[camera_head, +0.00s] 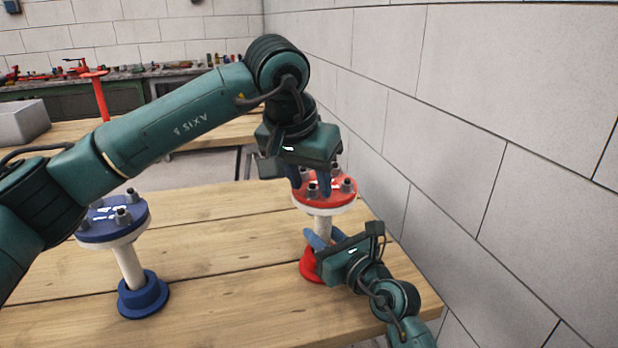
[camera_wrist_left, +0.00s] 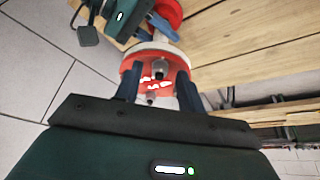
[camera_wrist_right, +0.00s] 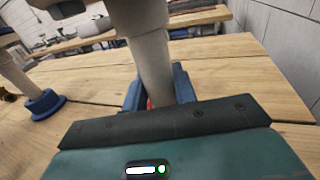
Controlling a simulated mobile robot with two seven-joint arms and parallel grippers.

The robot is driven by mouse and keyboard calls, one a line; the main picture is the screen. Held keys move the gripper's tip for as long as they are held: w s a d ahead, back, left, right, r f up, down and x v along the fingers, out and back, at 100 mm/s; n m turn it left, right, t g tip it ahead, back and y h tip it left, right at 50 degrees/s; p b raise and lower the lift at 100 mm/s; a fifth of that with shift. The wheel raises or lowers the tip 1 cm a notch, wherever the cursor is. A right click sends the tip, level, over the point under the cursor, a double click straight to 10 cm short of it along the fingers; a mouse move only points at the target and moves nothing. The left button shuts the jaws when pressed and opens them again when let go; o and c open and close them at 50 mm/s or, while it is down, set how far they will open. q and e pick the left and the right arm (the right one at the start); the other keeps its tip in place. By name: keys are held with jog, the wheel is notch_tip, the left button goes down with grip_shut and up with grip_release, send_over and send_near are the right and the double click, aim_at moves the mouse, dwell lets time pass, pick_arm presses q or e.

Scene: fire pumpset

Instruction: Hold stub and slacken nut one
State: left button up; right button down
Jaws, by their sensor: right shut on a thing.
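The red stub (camera_head: 319,222) stands upright near the table's right end, with a red top flange (camera_head: 330,198), white pipe and red base (camera_head: 310,266). Several grey nuts sit on the flange, one (camera_head: 313,191) at its near left. My right gripper (camera_head: 323,239) is shut on the white pipe, which shows between its fingers in the right wrist view (camera_wrist_right: 152,75). My left gripper (camera_head: 308,182) points down just over the flange, fingers apart. In the left wrist view, a nut (camera_wrist_left: 152,98) shows between its fingers; I cannot tell whether they touch it.
A blue-flanged stub (camera_head: 128,262) stands at the left of the wooden table (camera_head: 220,285). The block wall (camera_head: 500,170) runs close along the right. A workbench (camera_head: 130,75) with small items and a red stand (camera_head: 98,95) are at the back.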

pick_arm(q)
jog(key=shift+c, duration=0.2)
grip_shut()
